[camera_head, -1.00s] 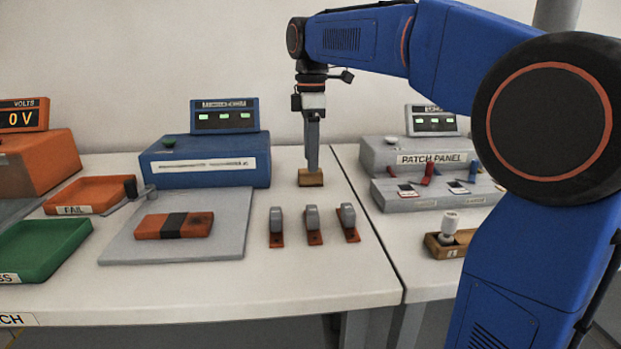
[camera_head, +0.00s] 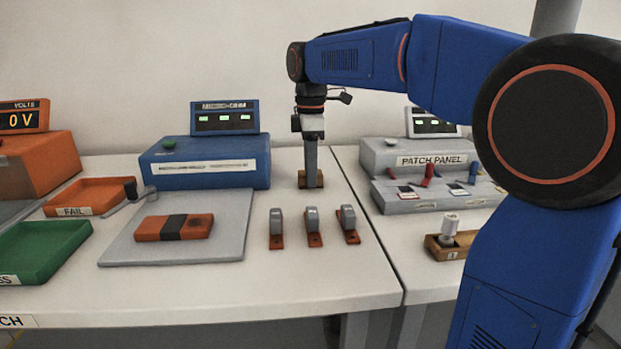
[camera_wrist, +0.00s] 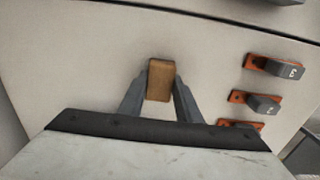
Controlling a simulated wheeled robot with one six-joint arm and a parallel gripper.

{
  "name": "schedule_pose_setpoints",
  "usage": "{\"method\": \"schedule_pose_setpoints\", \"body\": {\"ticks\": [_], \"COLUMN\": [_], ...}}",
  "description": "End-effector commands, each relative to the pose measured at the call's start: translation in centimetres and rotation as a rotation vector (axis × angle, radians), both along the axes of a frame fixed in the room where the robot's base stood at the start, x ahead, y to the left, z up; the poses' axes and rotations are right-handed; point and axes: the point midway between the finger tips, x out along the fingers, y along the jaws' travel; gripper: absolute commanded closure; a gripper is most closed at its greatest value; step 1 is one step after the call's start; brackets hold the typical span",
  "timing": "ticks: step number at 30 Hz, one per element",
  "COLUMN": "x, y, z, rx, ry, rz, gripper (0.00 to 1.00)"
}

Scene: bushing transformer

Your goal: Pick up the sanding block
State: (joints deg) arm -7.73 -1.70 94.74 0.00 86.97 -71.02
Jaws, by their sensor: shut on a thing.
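The sanding block is a small tan-brown block (camera_head: 312,180) at the back of the white table, right of the blue meter. It also shows in the wrist view (camera_wrist: 161,78), between the two grey fingers. My gripper (camera_head: 311,174) points straight down over the block, and its fingers are around it. In the wrist view my gripper (camera_wrist: 160,90) is shut on the block, one finger on each side. The block appears at or very near the table top; I cannot tell whether it is clear of it.
Several grey clips on orange bases (camera_head: 313,228) stand in front of the gripper. The blue meter box (camera_head: 205,163) is to the left, the patch panel (camera_head: 430,175) to the right. A grey mat (camera_head: 225,225) holds an orange bar (camera_head: 173,227). A wooden tray (camera_head: 437,246) stands at the right.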

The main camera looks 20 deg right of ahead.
Motion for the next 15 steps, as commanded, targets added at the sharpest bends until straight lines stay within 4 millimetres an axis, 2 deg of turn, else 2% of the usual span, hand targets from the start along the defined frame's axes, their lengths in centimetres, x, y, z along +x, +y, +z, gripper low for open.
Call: {"method": "schedule_pose_setpoints", "body": {"ticks": [4, 7, 15], "x": [0.0, 0.1, 0.1], "y": [0.0, 0.0, 0.0], "z": [0.3, 1.3, 6.1], "rx": [0.000, 0.000, 0.000], "ry": [-0.001, -0.003, -0.003], "rz": [0.000, 0.000, 0.000], "gripper": [0.92, 0.92, 0.92]}}
